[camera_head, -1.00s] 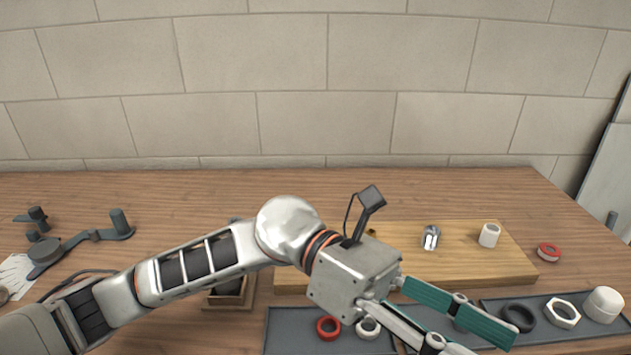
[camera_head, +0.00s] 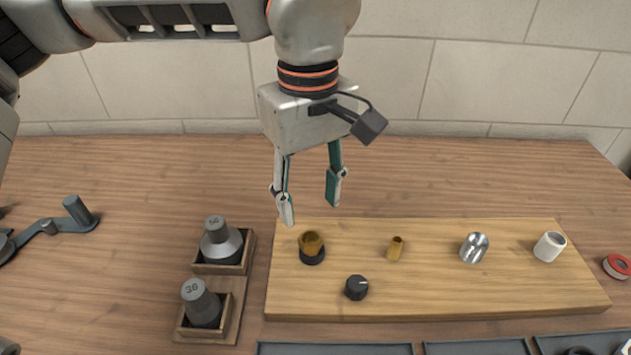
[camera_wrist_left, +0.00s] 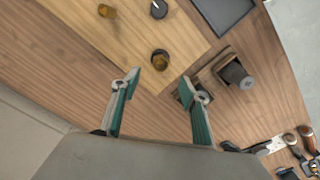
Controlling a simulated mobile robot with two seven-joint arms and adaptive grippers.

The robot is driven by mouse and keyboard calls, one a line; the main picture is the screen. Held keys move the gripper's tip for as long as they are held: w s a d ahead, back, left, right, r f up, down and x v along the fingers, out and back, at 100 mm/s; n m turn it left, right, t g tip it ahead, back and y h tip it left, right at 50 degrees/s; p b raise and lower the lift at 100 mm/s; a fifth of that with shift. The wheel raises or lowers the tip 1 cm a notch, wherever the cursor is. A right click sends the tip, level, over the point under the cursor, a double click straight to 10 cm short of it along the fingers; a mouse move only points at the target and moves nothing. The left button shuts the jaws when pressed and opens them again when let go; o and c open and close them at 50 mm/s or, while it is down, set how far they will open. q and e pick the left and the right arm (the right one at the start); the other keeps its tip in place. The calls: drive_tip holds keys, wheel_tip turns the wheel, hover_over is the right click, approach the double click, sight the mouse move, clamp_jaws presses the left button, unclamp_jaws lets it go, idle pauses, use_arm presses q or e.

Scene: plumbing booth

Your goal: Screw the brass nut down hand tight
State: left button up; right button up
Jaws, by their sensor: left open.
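A brass-coloured piece (camera_head: 311,241), which looks like the brass nut, sits upright on a black round base at the left end of a wooden board (camera_head: 430,306). It also shows in the left wrist view (camera_wrist_left: 160,57). My left gripper (camera_head: 310,200) points down above and behind this piece, with its fingers apart and nothing between them. In the left wrist view my left gripper (camera_wrist_left: 160,87) has its fingertips on either side of and short of the brass piece. The thread under the piece cannot be made out. My right gripper is not in view.
The board also carries a small brass cylinder (camera_head: 395,249), a black knob (camera_head: 356,287), a silver cylinder (camera_head: 474,247) and a white cylinder (camera_head: 549,246). Left of it, two grey weights (camera_head: 221,240) (camera_head: 203,303) stand in wooden holders. Grey trays (camera_head: 335,349) line the front.

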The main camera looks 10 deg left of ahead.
sight(310, 239)
use_arm(q)
wheel_tip(310, 239, down, 6)
drive_tip(key=shift+s+f+b, duration=0.15)
drive_tip(key=shift+f+b, duration=0.05)
drive_tip(key=shift+b, duration=0.25)
drive_tip(key=shift+f, duration=0.6)
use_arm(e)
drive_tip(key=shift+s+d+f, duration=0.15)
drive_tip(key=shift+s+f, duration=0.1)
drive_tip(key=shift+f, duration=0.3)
use_arm(q)
drive_tip(key=c, duration=1.2)
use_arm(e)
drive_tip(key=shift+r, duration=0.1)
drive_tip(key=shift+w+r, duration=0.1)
use_arm(q)
drive_tip(key=shift+m+p, duration=0.55)
drive_tip(key=shift+m, duration=2.35)
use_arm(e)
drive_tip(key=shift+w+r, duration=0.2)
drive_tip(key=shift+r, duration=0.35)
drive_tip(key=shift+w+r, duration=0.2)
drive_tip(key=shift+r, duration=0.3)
